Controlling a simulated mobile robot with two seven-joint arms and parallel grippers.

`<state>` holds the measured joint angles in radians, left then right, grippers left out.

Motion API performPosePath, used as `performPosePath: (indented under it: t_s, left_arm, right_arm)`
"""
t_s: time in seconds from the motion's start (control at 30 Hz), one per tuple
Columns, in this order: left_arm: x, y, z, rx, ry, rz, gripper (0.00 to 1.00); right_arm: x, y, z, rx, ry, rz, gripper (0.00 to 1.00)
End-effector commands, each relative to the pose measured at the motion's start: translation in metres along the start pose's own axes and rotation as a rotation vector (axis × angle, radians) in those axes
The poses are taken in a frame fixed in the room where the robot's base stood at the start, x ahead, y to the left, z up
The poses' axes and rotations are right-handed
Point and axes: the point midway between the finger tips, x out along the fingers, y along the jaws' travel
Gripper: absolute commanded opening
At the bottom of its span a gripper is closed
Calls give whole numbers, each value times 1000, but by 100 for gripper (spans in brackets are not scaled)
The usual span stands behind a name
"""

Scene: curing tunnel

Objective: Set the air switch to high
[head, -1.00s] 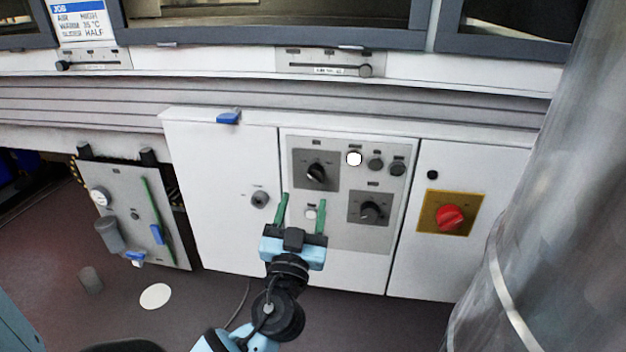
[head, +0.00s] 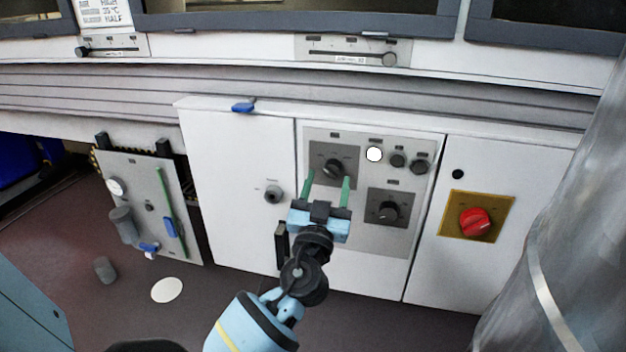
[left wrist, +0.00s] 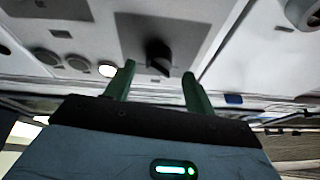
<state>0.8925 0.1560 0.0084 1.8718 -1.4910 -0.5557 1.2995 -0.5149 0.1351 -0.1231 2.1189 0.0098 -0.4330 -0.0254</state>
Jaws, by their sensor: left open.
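The grey control panel (head: 350,235) on the white cabinet carries two black rotary knobs on dark plates, an upper left knob (head: 333,168) and a lower right knob (head: 388,211). Their labels are too small to read, so I cannot tell which is the air switch. My left gripper (head: 327,182) is open and empty, its green fingers pointing at the upper left knob. In the left wrist view that knob (left wrist: 158,57) shows upside down between and just beyond the fingertips. I cannot tell whether they touch it. My right gripper is not in view.
A lit white lamp (head: 375,154) and two dark buttons sit right of the upper knob. A red knob (head: 475,222) on a yellow plate is on the right door. A job card (head: 103,14) hangs above.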

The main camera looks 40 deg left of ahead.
Motion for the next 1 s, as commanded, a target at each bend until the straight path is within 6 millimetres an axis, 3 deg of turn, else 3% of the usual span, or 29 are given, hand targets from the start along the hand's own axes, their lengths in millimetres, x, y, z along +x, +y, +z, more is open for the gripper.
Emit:
performPosePath:
  t_s: [0.2, 0.5, 0.83, 1.0]
  left_arm:
    - [18, 0, 0, 1, 0, 0, 55]
    - [20, 0, 0, 1, -1, 0, 55]
    - [19, -1, 0, 1, -1, -2, 11]
    - [20, -2, 0, 9, 0, -2, 10]
  right_arm:
    - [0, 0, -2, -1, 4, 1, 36]
    - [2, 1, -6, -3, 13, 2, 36]
    - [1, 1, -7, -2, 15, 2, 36]
    - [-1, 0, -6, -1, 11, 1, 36]
